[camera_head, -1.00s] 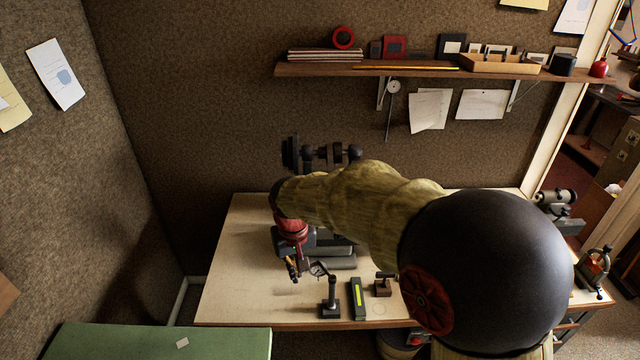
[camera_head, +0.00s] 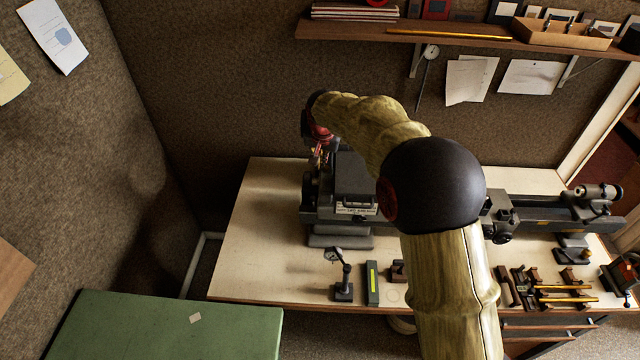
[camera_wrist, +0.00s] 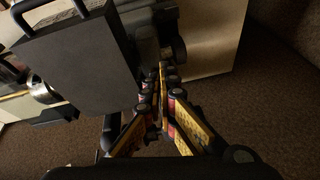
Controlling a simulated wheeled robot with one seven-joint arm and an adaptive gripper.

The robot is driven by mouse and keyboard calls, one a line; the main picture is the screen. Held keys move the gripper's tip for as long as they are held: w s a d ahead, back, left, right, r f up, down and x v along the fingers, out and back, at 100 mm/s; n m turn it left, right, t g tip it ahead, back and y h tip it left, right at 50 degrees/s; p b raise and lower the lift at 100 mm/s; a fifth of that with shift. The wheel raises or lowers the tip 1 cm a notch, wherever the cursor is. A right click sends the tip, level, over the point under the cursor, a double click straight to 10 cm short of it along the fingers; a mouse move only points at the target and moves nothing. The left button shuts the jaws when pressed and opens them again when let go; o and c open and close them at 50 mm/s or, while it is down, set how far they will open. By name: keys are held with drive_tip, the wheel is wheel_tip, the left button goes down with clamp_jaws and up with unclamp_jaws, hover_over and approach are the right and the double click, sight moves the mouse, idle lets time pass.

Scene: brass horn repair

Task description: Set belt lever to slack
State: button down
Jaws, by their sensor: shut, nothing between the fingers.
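The grey lathe (camera_head: 352,190) stands at the back of the bench, its box-shaped headstock cover (camera_wrist: 75,62) filling the left of the wrist view. My gripper (camera_head: 316,168) is at the left end of the headstock, pointing down beside it. In the wrist view my gripper (camera_wrist: 161,92) has its fingers drawn together, with nothing visible between them. Dark rounded parts (camera_wrist: 170,45) of the headstock lie just beyond the fingertips. I cannot pick out the belt lever or its setting among these dark parts. Whether the fingertips touch anything is unclear.
A dial gauge on a stand (camera_head: 343,285) and a yellow-marked block (camera_head: 372,283) stand at the bench front. Small tools (camera_head: 550,288) lie at right. The bench's left end (camera_head: 255,230) is clear. A shelf (camera_head: 460,38) hangs above; a green surface (camera_head: 160,325) is lower left.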

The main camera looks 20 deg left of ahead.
drive_tip(key=p+x, duration=0.2)
drive_tip(key=x, duration=0.8)
drive_tip(key=shift+f, duration=0.25)
drive_tip(key=s+f, duration=0.1)
drive_tip(key=s+f+p, duration=0.1)
drive_tip(key=s, duration=0.1)
drive_tip(key=shift+s, duration=0.25)
drive_tip(key=shift+f, duration=0.1)
drive_tip(key=shift+s+b, duration=0.1)
drive_tip(key=shift+b, duration=0.35)
